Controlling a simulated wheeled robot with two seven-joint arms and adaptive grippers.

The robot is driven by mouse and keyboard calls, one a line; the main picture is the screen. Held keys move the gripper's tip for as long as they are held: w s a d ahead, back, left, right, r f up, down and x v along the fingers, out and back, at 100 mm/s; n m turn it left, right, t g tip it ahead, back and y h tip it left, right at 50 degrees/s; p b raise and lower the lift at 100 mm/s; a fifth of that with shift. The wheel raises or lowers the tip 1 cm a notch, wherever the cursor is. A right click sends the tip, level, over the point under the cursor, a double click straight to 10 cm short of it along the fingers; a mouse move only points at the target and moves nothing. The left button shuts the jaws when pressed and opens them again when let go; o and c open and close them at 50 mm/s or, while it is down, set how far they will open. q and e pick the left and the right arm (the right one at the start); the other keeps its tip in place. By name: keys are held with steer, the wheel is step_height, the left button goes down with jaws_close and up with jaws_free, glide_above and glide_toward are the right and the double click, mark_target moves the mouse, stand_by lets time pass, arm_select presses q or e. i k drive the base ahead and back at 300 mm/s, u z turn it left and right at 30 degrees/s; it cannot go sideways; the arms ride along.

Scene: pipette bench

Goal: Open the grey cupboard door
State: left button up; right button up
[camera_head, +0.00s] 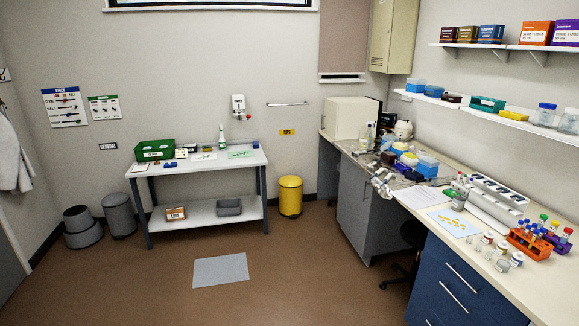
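The grey cupboard (354,205) stands under the right-hand bench, beyond the dark knee space. Its grey front faces left into the room and looks shut. A small pale handle (366,191) shows high on its front, near the right edge. Neither of my grippers is in view, and no arm shows in front of the cupboard.
Brown floor (300,260) is open in front of the cupboard, with a grey mat (221,269) to the left. A yellow bin (290,196) stands by the back wall. Blue drawers (455,285) and a dark chair (411,240) are nearer on the right.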

mark_target(356, 193)
steer(key=u, duration=0.15)
steer(key=i, duration=1.95)
steer(key=z, duration=0.4)
steer(key=i, duration=1.95)
steer(key=z, duration=0.5)
